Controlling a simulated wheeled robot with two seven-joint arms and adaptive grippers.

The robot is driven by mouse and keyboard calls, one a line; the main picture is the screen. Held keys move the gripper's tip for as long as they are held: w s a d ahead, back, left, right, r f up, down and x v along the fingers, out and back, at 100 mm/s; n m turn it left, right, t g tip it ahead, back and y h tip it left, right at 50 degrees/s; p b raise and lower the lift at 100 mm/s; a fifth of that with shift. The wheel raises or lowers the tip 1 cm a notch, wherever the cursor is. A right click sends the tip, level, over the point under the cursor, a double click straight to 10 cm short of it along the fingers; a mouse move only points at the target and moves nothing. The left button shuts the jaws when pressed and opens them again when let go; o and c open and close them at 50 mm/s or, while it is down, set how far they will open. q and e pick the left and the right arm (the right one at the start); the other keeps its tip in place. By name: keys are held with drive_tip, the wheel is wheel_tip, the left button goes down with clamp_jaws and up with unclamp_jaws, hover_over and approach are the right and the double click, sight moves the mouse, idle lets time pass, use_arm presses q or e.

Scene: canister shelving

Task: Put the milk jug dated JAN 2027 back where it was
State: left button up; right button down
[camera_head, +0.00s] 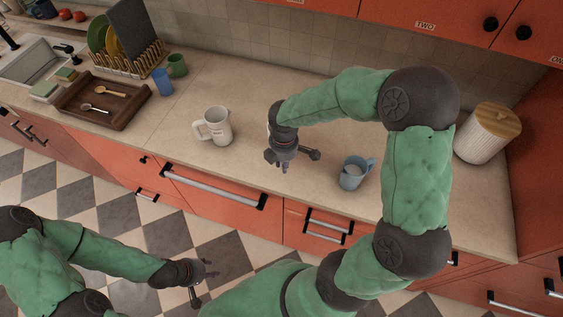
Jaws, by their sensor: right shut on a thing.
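A white jug-like vessel (215,127) with a handle and small dark print stands upright on the counter, left of my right gripper. The print is too small to read. A blue-grey vessel (352,174) with a handle and pale contents stands to the right of that gripper. No date JAN 2027 is legible on either. My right gripper (287,161) is low over the counter between them, apart from both. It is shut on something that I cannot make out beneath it. My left gripper (202,282) hangs over the floor in front of the counter, open and empty.
A brown tray (122,119) with spoons, a blue cup (162,82), a green mug (177,65) and a dish rack (135,66) stand at left. A white wooden-lidded canister (484,137) stands at right. The counter (245,90) behind the white vessel is clear.

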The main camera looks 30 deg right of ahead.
drive_tip(key=w+f, duration=0.1)
drive_tip(key=f, duration=0.1)
drive_tip(key=w+d+f, duration=0.1)
drive_tip(key=w+f, duration=0.1)
drive_tip(key=w+d+f, duration=0.1)
drive_tip(key=w+f, duration=0.1)
drive_tip(key=shift+d, duration=0.15)
wheel_tip(320, 180, down, 2)
drive_tip(key=shift+s+f, duration=0.1)
drive_tip(key=shift+f, duration=0.5)
drive_tip(key=shift+b, duration=0.35)
drive_tip(key=c, duration=1.1)
unclamp_jaws()
drive_tip(key=shift+f, duration=0.15)
drive_tip(key=shift+c, duration=0.2)
